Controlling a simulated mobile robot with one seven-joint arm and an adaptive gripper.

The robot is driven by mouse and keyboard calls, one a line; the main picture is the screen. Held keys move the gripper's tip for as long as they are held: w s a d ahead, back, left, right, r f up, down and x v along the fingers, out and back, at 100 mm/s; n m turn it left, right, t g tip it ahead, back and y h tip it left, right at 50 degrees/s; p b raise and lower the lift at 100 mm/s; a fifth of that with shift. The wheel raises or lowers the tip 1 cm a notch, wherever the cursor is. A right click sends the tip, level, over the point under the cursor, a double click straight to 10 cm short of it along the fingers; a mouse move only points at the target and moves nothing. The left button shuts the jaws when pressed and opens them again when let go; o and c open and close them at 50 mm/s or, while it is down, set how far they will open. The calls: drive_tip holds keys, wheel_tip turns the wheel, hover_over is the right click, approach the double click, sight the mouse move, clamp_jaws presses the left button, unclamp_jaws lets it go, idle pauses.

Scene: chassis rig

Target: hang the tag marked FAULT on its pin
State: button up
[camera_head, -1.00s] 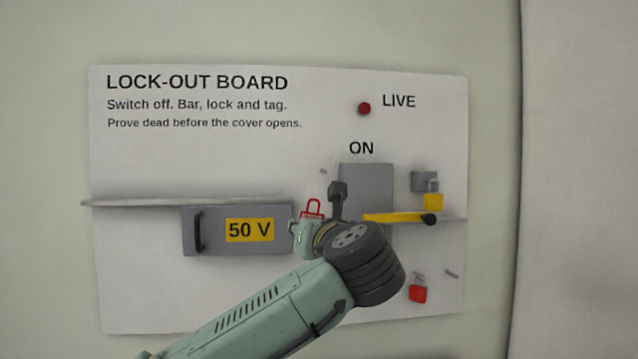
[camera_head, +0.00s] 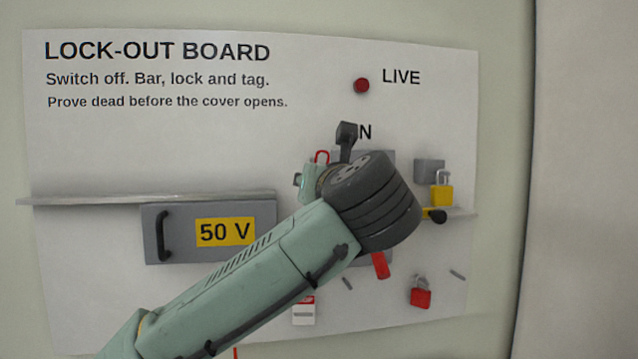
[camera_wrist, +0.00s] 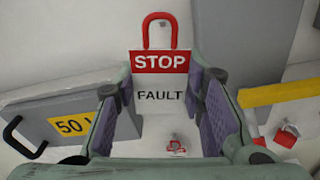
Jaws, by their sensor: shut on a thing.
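The FAULT tag (camera_wrist: 160,95) is white with a red STOP band and a red loop on top. In the wrist view it is upright between the finger pads of my gripper (camera_wrist: 162,100), which is shut on it. In the head view its red loop (camera_head: 321,157) shows above my gripper (camera_head: 311,182), left of my dark wrist. The rest of the tag is mostly hidden there. A thin grey pin (camera_head: 457,274) sticks out at the board's lower right. Another (camera_head: 347,283) shows just below my arm. I cannot tell which pin is the tag's.
A grey box marked 50 V (camera_head: 160,225) and a shelf (camera_head: 90,200) lie left. A yellow padlock (camera_head: 441,195), grey block (camera_head: 429,170) and red padlock (camera_head: 420,297) are right. Another red-and-white tag (camera_head: 303,313) hangs below my arm.

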drive_tip(key=x, duration=0.7)
drive_tip(key=shift+w+f, duration=0.2)
drive_tip(key=shift+w, duration=0.15)
idle(0.4)
idle(0.6)
drive_tip(key=o, duration=0.9)
drive_tip(key=shift+a, duration=0.15)
drive_tip(key=shift+c, duration=0.2)
